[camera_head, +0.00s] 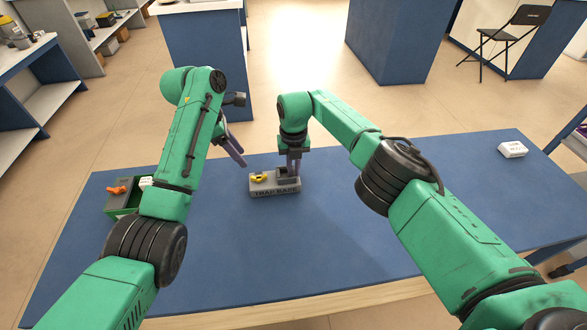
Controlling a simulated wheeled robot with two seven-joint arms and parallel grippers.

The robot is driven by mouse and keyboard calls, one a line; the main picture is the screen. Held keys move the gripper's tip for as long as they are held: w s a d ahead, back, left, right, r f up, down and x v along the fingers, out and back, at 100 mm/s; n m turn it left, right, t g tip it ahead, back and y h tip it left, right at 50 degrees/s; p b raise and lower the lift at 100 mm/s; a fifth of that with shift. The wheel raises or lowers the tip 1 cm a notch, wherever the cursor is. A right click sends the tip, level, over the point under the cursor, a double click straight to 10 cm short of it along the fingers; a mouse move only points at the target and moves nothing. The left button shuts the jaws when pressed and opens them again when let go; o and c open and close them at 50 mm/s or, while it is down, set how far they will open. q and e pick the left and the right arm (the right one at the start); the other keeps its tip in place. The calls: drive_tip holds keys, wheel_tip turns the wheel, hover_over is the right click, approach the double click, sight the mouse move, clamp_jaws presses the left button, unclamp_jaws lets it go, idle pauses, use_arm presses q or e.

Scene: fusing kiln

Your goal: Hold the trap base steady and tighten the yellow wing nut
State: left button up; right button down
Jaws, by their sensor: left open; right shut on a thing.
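The grey trap base (274,189), a low block with "TRAP BASE" lettered on its front, sits on the blue table. The yellow wing nut (259,177) is on top of its left part. My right gripper (293,173) points down and is shut on the trap base at its right part; its fingertips partly hide the block's top there. My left gripper (236,150) is open and empty, raised up and to the left of the trap base, apart from the wing nut.
The blue table (330,235) is mostly clear around the base. A green bin (121,209) with an orange item (117,189) and a white item stands at the left, partly behind my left arm. A small white box (512,149) lies at the far right.

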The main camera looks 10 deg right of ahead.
idle(0.8)
drive_tip(key=c, duration=1.1)
unclamp_jaws()
drive_tip(key=shift+o, duration=0.2)
clamp_jaws()
